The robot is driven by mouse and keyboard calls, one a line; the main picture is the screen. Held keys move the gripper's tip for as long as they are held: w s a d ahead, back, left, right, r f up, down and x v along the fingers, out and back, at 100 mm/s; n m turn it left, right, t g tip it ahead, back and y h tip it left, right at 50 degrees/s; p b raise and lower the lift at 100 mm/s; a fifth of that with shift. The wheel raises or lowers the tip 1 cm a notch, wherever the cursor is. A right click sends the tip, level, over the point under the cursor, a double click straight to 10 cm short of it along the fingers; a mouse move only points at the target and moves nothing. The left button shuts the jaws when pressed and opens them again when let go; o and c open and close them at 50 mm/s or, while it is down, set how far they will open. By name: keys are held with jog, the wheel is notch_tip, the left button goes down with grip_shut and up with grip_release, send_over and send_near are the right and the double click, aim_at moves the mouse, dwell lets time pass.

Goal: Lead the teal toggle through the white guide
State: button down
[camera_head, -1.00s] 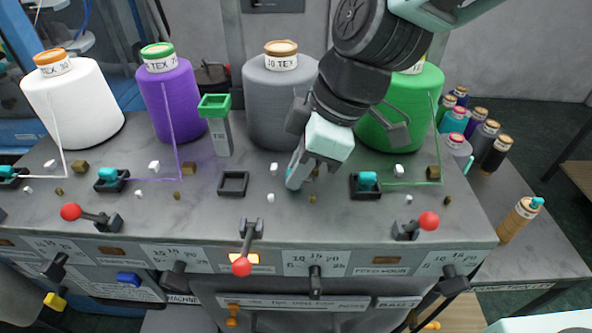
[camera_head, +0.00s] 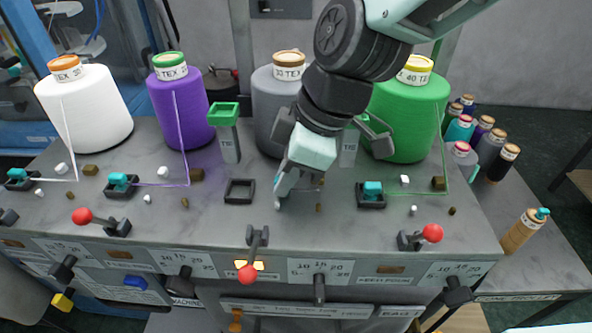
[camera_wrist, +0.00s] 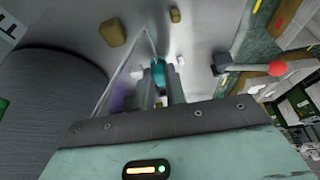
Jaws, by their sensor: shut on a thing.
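My gripper (camera_head: 281,194) is low over the grey worktop, just right of the empty black square holder (camera_head: 239,200). In the wrist view my gripper (camera_wrist: 160,88) is shut on the teal toggle (camera_wrist: 158,72), which shows between the fingertips. A pale thread rises beside the fingers, bends at a point and runs down to the toggle. I cannot make out the white guide with certainty. Another grey post with a green square top (camera_head: 224,113) stands farther left.
White (camera_head: 85,108), purple (camera_head: 178,112), grey (camera_head: 270,112) and green (camera_head: 408,118) cones line the back. Other teal toggles sit in black holders, including one at the right (camera_head: 372,187). Small blocks dot the worktop. Red-knobbed levers (camera_head: 247,273) stand at the front edge.

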jog(key=shift+a+p, duration=0.5)
jog(key=shift+a, duration=1.1)
